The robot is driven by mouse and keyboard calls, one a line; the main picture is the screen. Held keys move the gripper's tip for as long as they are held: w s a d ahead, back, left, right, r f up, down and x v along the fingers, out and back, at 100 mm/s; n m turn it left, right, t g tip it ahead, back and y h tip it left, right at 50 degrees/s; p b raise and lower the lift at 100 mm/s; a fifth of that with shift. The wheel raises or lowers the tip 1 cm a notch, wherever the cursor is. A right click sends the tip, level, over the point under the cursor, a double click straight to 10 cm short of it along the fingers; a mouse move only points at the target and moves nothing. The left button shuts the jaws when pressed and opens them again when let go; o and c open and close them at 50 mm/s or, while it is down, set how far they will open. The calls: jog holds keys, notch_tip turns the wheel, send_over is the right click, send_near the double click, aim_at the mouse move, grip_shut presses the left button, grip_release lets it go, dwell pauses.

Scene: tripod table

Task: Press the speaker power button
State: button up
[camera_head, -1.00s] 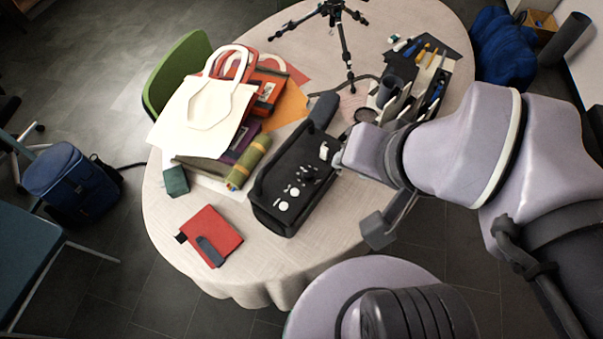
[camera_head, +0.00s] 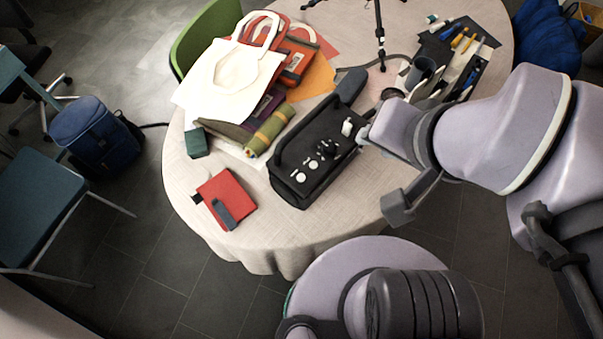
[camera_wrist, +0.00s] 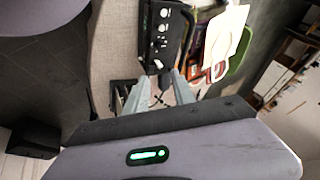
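The speaker (camera_head: 290,185) is a black box with a carry handle, lying on the table with its control panel facing up. The panel has pale round knobs (camera_head: 300,178), several smaller controls and a white piece near its right end. I cannot tell which control is the power button. In the wrist view the speaker (camera_wrist: 150,45) lies just beyond my fingertips. My gripper (camera_wrist: 158,80) has its two grey fingers apart with nothing held between them. In the head view my wrist hangs by the right end of the speaker; the fingers are not clear there.
The round table (camera_head: 270,235) also holds a white tote bag (camera_head: 225,80), a rolled green mat (camera_head: 270,130), a red notebook (camera_head: 228,195) and a black tripod (camera_head: 380,35). A cup and tools stand behind my wrist. The table's front edge is clear.

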grip_shut()
dwell(1.5)
